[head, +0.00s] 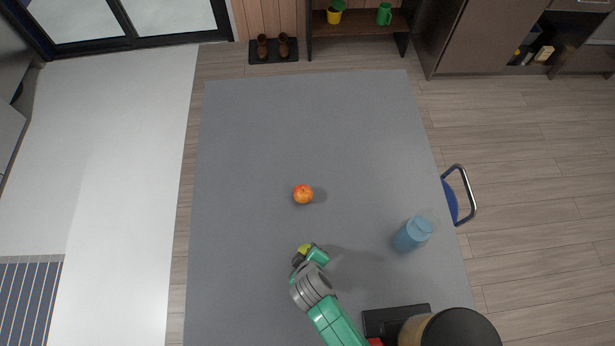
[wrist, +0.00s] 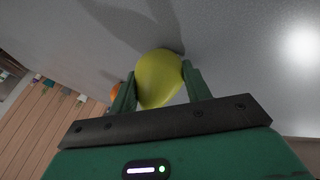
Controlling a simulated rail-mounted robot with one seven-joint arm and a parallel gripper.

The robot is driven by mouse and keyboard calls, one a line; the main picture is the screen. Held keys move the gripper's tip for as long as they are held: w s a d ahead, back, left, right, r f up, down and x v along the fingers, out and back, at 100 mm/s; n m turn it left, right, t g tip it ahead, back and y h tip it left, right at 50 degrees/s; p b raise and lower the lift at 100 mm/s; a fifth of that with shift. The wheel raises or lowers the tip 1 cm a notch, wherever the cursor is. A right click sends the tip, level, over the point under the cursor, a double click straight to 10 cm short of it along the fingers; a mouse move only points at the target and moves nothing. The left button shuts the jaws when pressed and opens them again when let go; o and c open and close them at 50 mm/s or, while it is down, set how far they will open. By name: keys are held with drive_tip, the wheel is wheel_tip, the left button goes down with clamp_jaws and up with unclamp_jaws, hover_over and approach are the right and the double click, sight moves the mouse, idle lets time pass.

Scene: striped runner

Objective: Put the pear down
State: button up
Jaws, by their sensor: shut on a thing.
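The yellow-green pear (wrist: 158,78) is between the two green fingers of my gripper (wrist: 158,84) in the wrist view, and the fingers are shut on it. In the head view only a small part of the pear (head: 304,248) shows beside my gripper (head: 309,256); the rest is hidden by the gripper. I cannot tell whether the pear touches the table.
A red-orange apple or peach (head: 303,194) sits on the table beyond my gripper. A blue translucent jug or bottle (head: 412,234) stands to the right. A blue chair (head: 457,196) is at the right edge. The table's far half and left side are clear.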

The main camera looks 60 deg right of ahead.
drive_tip(key=o, duration=1)
drive_tip(key=shift+o, duration=0.2)
drive_tip(key=v, duration=1.2)
drive_tip(key=shift+p, duration=0.45)
drive_tip(key=w+a+r+t, duration=0.1)
drive_tip(key=w+r+t, duration=0.2)
drive_tip(key=w+r, duration=0.55)
drive_tip(key=w+a+r+t, duration=0.1)
drive_tip(key=w+r+t, duration=0.3)
drive_tip(key=r, duration=0.7)
drive_tip(key=w+a+r+t, duration=0.1)
drive_tip(key=w+r+t, duration=0.1)
drive_tip(key=w+r, duration=0.7)
drive_tip(key=a+r+t+y, duration=0.1)
drive_tip(key=a+r+t, duration=0.3)
drive_tip(key=r, duration=1)
drive_tip(key=a+r+t+y, duration=0.2)
drive_tip(key=a+r+t, duration=0.2)
drive_tip(key=r, duration=1)
drive_tip(key=s+a+r+t+y, duration=0.1)
drive_tip(key=s+a+r+t, duration=0.1)
drive_tip(key=r, duration=0.4)
drive_tip(key=s+a+r+t+y, duration=0.1)
drive_tip(key=s+a+r+t, duration=0.1)
drive_tip(key=s+r, duration=0.2)
wheel_tip(320, 180, up, 2)
drive_tip(key=shift+s+r+n, duration=0.15)
drive_tip(key=shift+s+n, duration=0.15)
drive_tip(key=shift+s, duration=0.05)
